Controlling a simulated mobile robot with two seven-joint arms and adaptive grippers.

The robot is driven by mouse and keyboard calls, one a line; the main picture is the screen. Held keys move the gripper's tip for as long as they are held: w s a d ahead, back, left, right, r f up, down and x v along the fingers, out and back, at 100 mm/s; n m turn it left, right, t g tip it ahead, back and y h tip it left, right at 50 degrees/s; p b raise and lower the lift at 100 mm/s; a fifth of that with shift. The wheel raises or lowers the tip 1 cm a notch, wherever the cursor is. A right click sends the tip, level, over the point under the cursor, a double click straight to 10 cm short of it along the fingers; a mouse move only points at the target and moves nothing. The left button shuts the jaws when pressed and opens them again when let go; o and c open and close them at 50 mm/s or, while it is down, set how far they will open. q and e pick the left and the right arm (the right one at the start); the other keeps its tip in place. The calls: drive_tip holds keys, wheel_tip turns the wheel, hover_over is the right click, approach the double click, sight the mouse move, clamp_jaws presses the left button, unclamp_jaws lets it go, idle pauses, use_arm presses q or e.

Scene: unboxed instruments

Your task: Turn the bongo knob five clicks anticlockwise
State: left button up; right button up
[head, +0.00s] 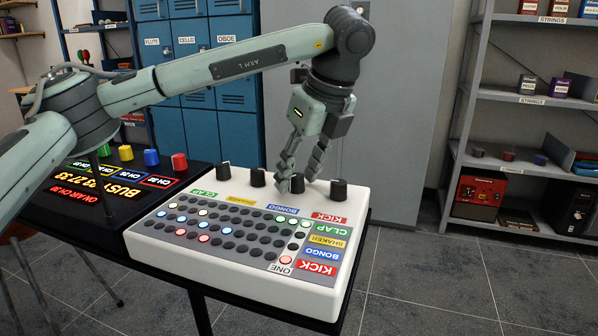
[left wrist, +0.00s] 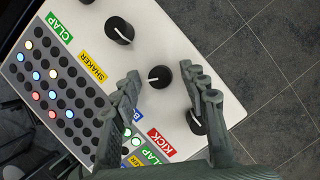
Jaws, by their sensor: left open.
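The white drum machine (head: 300,283) has a row of black knobs along its far edge. The bongo knob (head: 297,184) stands behind the blue BONGO label, third from the left. My left gripper (head: 299,178) points down over it, open, with a finger on either side. In the left wrist view the bongo knob (left wrist: 161,77) lies between the fingertips (left wrist: 164,78), with gaps on both sides. Its white pointer line aims left in that view. The BONGO label is mostly hidden there by a finger. My right gripper is not in view.
The kick knob (head: 338,190) is close beside the right finger; the shaker knob (head: 258,177) and clap knob (head: 223,172) are to the left. A black panel with coloured buttons (head: 85,200) adjoins the machine. Shelves (head: 520,165) stand at right, blue lockers (head: 205,120) behind.

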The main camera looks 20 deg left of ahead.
use_arm(q)
drive_tip(key=shift+r, duration=0.1)
drive_tip(key=v, duration=1.1)
drive_tip(key=shift+d+r, duration=0.15)
drive_tip(key=shift+r, duration=0.2)
drive_tip(key=shift+s, duration=0.15)
